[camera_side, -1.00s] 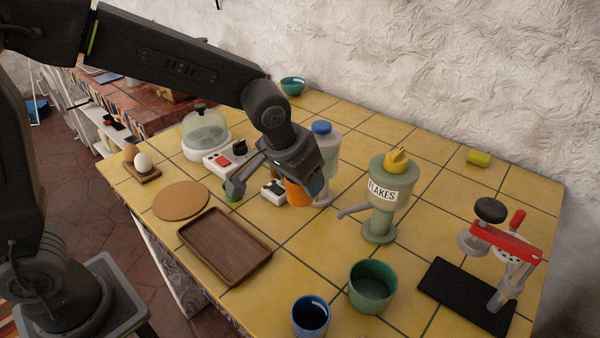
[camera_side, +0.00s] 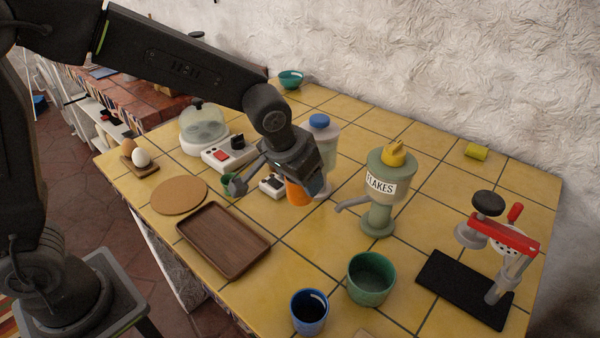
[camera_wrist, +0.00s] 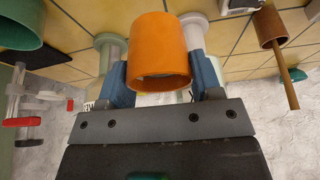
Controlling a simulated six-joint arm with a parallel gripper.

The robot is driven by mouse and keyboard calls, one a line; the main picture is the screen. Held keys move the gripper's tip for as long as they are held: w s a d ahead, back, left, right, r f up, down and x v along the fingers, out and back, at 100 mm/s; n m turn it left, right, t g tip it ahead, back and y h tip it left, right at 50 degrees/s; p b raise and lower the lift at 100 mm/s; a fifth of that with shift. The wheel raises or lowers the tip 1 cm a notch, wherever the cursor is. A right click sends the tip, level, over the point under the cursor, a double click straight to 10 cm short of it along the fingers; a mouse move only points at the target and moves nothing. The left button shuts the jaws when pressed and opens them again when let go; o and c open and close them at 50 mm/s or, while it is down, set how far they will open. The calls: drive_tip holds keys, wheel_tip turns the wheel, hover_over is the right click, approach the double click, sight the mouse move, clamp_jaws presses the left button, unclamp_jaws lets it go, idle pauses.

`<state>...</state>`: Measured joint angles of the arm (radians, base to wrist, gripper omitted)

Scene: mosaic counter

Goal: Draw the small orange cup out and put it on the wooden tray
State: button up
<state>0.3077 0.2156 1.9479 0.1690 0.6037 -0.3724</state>
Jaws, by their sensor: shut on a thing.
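The small orange cup (camera_side: 297,193) is held between the fingers of my gripper (camera_side: 301,184), above the yellow tiled counter. In the wrist view the cup (camera_wrist: 159,50) sits between the two blue finger pads of my gripper (camera_wrist: 163,82), which are shut on its sides. Whether its base is clear of the counter is hard to tell in the side view. The wooden tray (camera_side: 224,240) is empty and lies at the counter's front left, to the left of and nearer than the cup.
A flakes dispenser (camera_side: 379,190) stands right of my gripper, and a blue-lidded dispenser (camera_side: 319,123) stands behind it. A green cup (camera_side: 371,279) and a blue cup (camera_side: 310,312) stand at the front. A cork mat (camera_side: 180,195) lies beside the tray.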

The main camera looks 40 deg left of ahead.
drive_tip(key=shift+x, duration=1.75)
drive_tip(key=shift+s+f, duration=0.1)
drive_tip(key=shift+f, duration=0.2)
drive_tip(key=shift+c, duration=0.3)
drive_tip(key=shift+f, duration=0.3)
drive_tip(key=c, duration=0.4)
drive_tip(key=shift+o, duration=0.2)
drive_tip(key=shift+f, duration=0.15)
drive_tip(key=shift+x, duration=1.25)
drive_tip(key=shift+f, duration=0.35)
drive_tip(key=shift+s+a, duration=1.4)
drive_tip(key=shift+s, duration=0.05)
